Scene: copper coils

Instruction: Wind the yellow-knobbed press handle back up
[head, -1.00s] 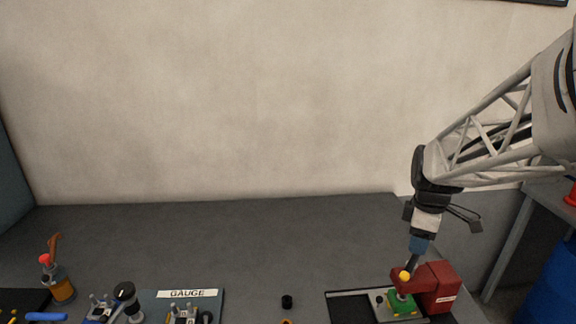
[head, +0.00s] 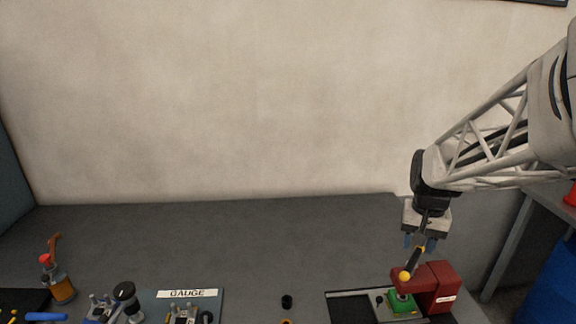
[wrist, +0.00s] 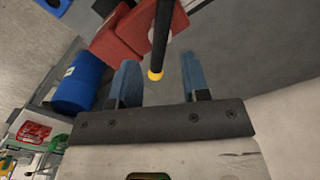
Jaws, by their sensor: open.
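The red press (head: 438,288) stands at the right of the bench, with a green block (head: 402,303) under its head. A yellow ball (head: 405,277) shows at the press's front. A black handle bar (head: 413,262) rises from beside it, tilted up to the right, with yellow at its upper end. My gripper (head: 421,242) is above the press, pointing down, open and empty. In the wrist view the blue fingers of my gripper (wrist: 160,80) are apart, and the black bar's yellow tip (wrist: 155,75) shows between them, nearer the left finger. I cannot tell whether they touch.
A dark tray (head: 350,294) lies left of the press, and a small black cylinder (head: 287,302) beyond it. The GAUGE board (head: 214,300) and a jar of tools (head: 62,289) are farther left. A blue barrel (wrist: 82,82) stands off the bench.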

